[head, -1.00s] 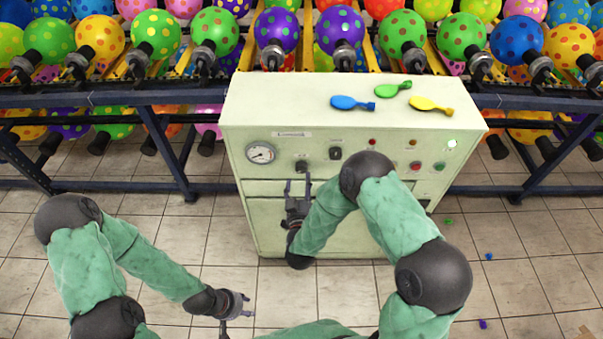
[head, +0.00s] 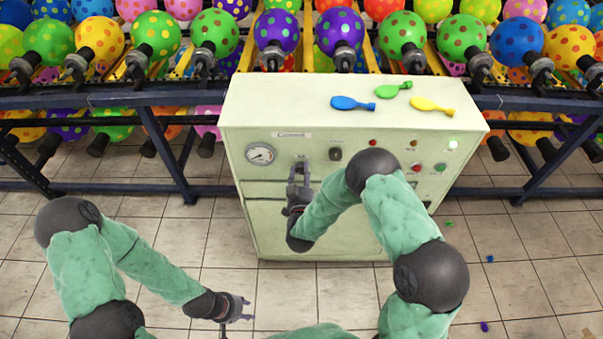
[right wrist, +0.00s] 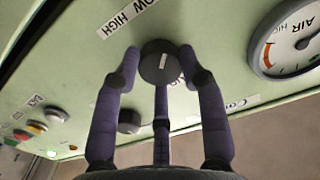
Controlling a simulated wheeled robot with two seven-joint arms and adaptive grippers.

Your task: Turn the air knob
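The pale green machine (head: 330,222) stands in front of me with a round gauge (head: 261,154) on its front. The air knob is a dark round knob (right wrist: 160,62) beside the LOW HIGH label in the right wrist view. My right gripper (head: 299,166) is at this knob and largely covers it in the head view. In the right wrist view, its fingers (right wrist: 158,66) bend in on both sides of the knob and appear to touch its edges, with a third finger at its lower side. My left gripper (head: 236,317) hangs low over the floor, empty, with its fingers apart.
A second dark knob (head: 335,154) sits to the right, with coloured buttons (head: 415,167) further right. A rack (head: 110,97) of dotted balloons stands behind.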

